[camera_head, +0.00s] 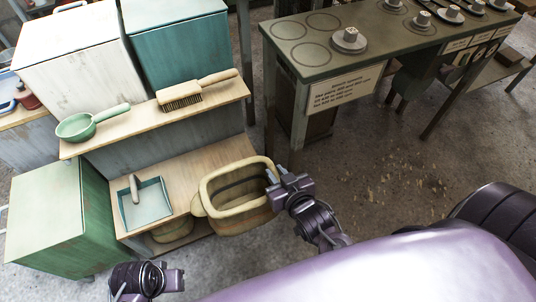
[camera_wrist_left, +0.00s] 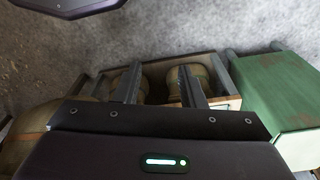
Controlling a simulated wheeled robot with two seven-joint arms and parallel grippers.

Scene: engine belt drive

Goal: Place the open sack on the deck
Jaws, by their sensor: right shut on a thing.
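The open sack (camera_head: 243,218) is a tan, wide-mouthed, upright container with a thick rim, at the right end of the wooden deck (camera_head: 190,160) in the head view. Its mouth faces up and its inside looks empty. My right gripper (camera_head: 274,187) is shut on the sack's right rim. The sack overlaps the deck's right front corner in the picture; I cannot tell whether its base touches the deck. My left gripper (camera_head: 178,280) is in front of the bench, apart from the sack; the left wrist view shows its two fingers (camera_wrist_left: 163,85) spread with nothing gripped.
A blue dustpan (camera_head: 150,205) lies on the deck left of the sack. Above, a shelf (camera_head: 150,125) holds a green pan (camera_head: 85,125) and a brush (camera_head: 185,95). A green cabinet (camera_head: 50,220) stands left. Another tan sack (camera_head: 173,232) sits below the deck.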

